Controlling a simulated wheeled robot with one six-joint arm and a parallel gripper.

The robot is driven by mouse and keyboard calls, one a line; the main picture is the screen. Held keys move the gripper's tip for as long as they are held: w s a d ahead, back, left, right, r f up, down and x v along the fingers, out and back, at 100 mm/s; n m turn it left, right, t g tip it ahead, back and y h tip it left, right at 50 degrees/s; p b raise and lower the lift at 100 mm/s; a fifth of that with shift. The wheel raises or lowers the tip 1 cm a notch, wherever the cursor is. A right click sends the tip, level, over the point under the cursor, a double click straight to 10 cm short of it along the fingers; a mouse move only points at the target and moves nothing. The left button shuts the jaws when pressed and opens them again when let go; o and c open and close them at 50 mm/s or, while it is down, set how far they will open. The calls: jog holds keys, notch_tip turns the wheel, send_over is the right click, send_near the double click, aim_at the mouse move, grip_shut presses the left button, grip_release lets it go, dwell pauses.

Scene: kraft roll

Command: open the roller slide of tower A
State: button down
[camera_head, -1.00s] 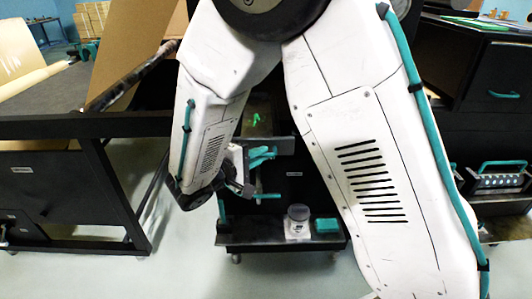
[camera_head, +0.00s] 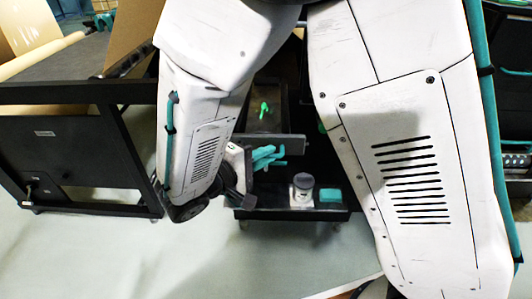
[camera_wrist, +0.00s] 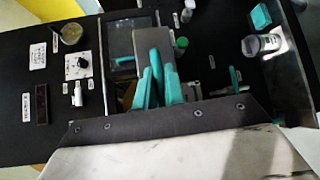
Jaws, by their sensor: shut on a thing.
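My gripper (camera_head: 266,157) is at the grey front panel (camera_head: 291,145) of a dark slide in the head view. In the wrist view its teal fingers (camera_wrist: 157,90) are shut on a teal handle (camera_wrist: 156,62), in front of the grey panel (camera_wrist: 122,69). Behind the panel the slide's dark tray (camera_head: 268,120) is in sight, with a small bright green item (camera_head: 264,109) there. The slide stands at least partly out; how far I cannot tell. My own arm hides much of the tower, and no tower letter is readable.
A lower black shelf carries a white-and-grey jar (camera_head: 302,187) and a teal box (camera_head: 330,195), just right of and below my gripper. A black-framed table (camera_head: 75,155) with a paper roll (camera_head: 40,58) stands left. Pale floor (camera_head: 110,250) is open at front left.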

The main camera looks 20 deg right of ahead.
jog(key=c, duration=1.5)
grip_release()
jog(key=shift+a, duration=0.1)
jog(key=v, duration=0.7)
jog(key=shift+a, duration=0.25)
jog(key=shift+s+n, duration=0.15)
jog(key=shift+n, duration=0.15)
